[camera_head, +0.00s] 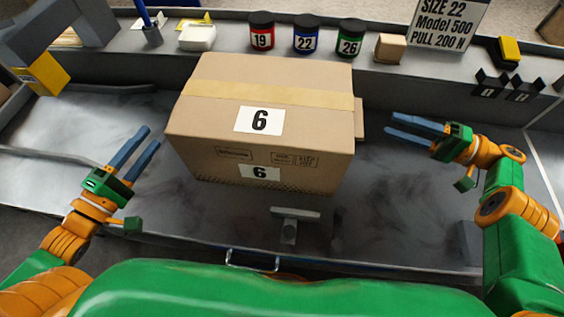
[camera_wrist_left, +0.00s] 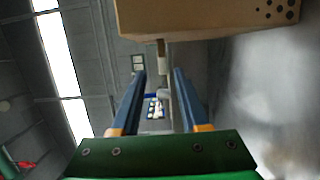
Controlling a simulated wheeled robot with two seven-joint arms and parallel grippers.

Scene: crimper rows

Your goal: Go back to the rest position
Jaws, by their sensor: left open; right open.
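My left gripper (camera_head: 136,150) is at the left of the cardboard box in the head view, open and empty, its blue fingers apart. In the left wrist view, the two fingers of my left gripper (camera_wrist_left: 158,90) are spread with nothing between them. My right gripper (camera_head: 416,130) is to the right of the box, open and empty, its fingers pointing left toward the box without touching it. The closed cardboard box (camera_head: 318,125), labelled 6 on its top and front, stands on the grey bench. Part of it also shows in the left wrist view (camera_wrist_left: 210,14).
On the back ledge stand jars marked 19 (camera_head: 262,32), 22 (camera_head: 306,36) and 26 (camera_head: 350,40), a small tan block (camera_head: 390,48) and a size sign (camera_head: 446,24). A grey T-shaped piece (camera_head: 292,216) is in front of the box. The grey bench (camera_head: 395,205) is clear at right.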

